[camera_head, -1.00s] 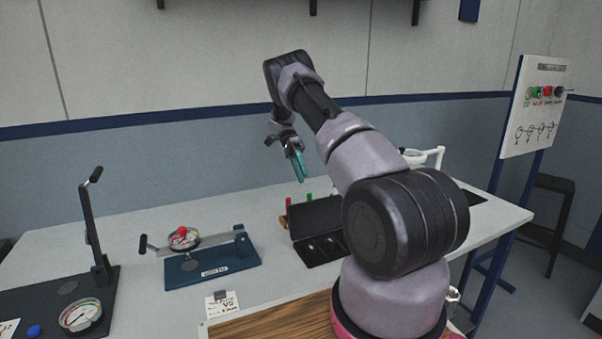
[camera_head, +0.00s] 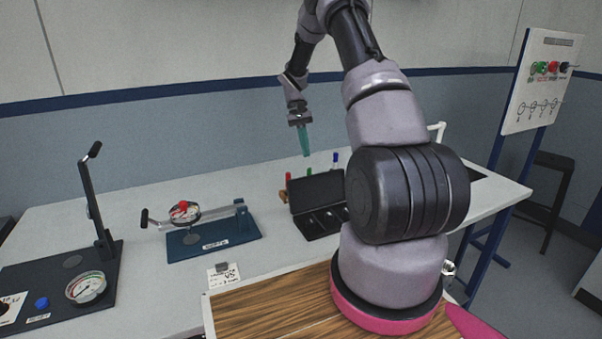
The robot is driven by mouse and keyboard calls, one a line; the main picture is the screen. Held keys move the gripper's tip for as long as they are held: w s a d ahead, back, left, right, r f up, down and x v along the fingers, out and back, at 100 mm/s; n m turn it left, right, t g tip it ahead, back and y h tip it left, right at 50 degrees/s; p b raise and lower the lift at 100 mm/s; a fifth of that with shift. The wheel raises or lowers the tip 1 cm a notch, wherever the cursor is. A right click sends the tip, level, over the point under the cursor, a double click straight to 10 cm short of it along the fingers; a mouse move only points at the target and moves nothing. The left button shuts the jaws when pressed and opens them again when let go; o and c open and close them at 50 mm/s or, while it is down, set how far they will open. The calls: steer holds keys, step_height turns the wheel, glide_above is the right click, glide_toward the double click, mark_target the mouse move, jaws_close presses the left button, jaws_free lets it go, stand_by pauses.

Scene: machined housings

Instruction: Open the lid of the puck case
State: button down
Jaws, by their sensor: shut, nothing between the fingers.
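The black puck case (camera_head: 322,220) sits on the bench just left of my arm. Its lid (camera_head: 318,190) stands raised at the back, and the inside shows several small round light shapes in the tray. My arm hides the case's right end. My gripper (camera_head: 305,153) has teal fingers pointing down; they are shut and empty. It appears above the lid, apart from the case.
A blue lever fixture with a dial (camera_head: 184,213) stands left of the case. A dark base with an upright lever (camera_head: 98,205) and gauge is at far left. Red, green and blue upright items (camera_head: 336,160) stand behind the case. A wooden board (camera_head: 268,306) lies in front.

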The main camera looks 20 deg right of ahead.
mark_target(315, 189)
steer(key=a+f+n+t, duration=0.1)
steer(key=f, duration=0.1)
steer(key=a+f+n+t, duration=0.1)
steer(key=f+n, duration=0.1)
steer(key=f, duration=0.1)
steer(key=a+f+n+t, duration=0.1)
steer(key=f, duration=0.2)
steer(key=shift+s+a+n, duration=0.25)
steer(key=shift+n, duration=0.15)
steer(key=shift+s, duration=0.4)
steer(key=s, duration=0.1)
steer(key=s+r, duration=0.1)
steer(key=shift+s+d+r, duration=0.1)
steer(key=shift+s+r, duration=0.1)
steer(key=shift+s, duration=0.2)
